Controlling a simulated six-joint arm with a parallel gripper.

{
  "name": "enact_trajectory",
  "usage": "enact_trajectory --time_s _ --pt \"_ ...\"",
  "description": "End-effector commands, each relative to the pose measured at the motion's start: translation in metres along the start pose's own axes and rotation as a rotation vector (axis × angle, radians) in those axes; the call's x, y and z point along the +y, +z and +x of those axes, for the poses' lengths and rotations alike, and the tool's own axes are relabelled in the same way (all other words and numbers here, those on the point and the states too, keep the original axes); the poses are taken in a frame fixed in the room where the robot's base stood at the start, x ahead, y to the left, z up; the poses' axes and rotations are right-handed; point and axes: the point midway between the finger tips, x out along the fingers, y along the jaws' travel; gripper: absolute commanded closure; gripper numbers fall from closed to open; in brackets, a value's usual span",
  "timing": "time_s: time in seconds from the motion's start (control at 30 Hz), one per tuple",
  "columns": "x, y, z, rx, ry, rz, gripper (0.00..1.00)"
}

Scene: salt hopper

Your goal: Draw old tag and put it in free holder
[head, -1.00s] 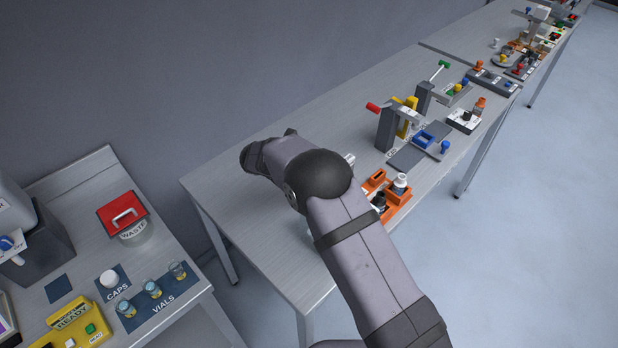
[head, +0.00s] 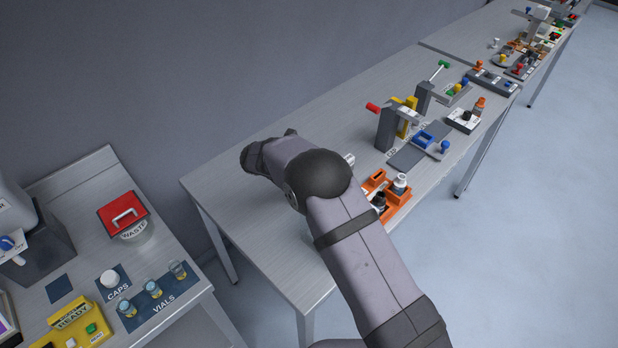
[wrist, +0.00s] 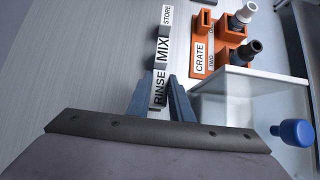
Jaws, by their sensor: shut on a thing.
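In the wrist view, three tags marked RINSE (wrist: 159,90), MIX (wrist: 162,49) and STORE (wrist: 167,16) stand in a row on the grey bench. My gripper (wrist: 157,84) is shut on the RINSE tag, with one blue-grey finger on each side of it. The RINSE tag's face is turned up toward the camera, close to the MIX tag. Its lower part and any holder under it are hidden. I cannot make out a free holder.
An orange crate (wrist: 203,62) with dark- and white-capped bottles stands right of the tags; it also shows in the head view (head: 398,200). A clear box (wrist: 245,90) and a blue knob (wrist: 293,132) are near my gripper's right. Bench left of the tags is clear.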

Motion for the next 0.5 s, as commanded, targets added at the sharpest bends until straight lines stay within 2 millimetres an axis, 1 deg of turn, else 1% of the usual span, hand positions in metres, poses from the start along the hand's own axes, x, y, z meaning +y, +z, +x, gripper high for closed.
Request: enact_trajectory --time_s 0.5 --pt "0.0001 -0.0041 0.0049 0.0 0.0 0.0 1.0"
